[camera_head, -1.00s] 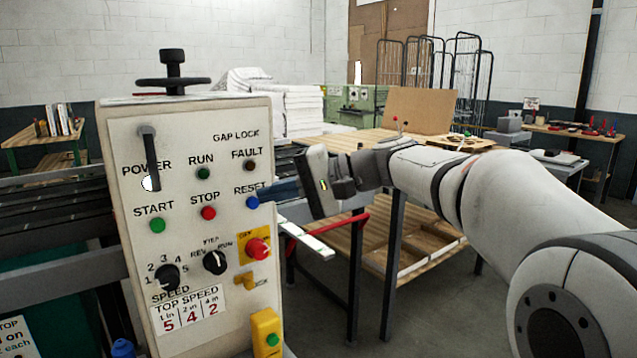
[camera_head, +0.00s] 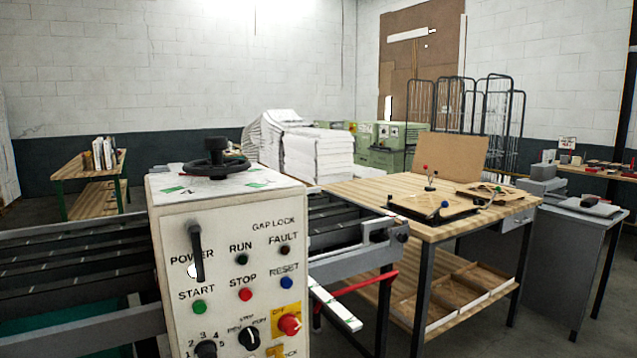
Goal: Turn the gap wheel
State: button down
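The gap wheel is most likely the black handwheel (camera_head: 216,166) lying flat on top of the white control cabinet (camera_head: 232,225), with a dark upright knob on it. The cabinet's front carries the words GAP LOCK at upper right and a black lever handle (camera_head: 196,250) at upper left. My gripper and arm are not in this view, so whether the gripper is open or shut is hidden.
A machine bed with dark rollers (camera_head: 75,270) runs behind the cabinet on both sides. A wooden table (camera_head: 360,192) with a small dark fixture (camera_head: 433,208) stands to the right. White stacks (camera_head: 318,155) stand behind. Some floor shows at the lower right.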

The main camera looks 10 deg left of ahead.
aim_at(218, 169)
jog(key=u, duration=1.95)
jog(key=k, duration=1.1)
jog(key=u, duration=1.25)
jog(key=i, duration=0.25)
jog(key=z, duration=0.95)
jog(key=i, duration=1.5)
jog(key=z, duration=0.9)
jog(key=k, duration=0.6)
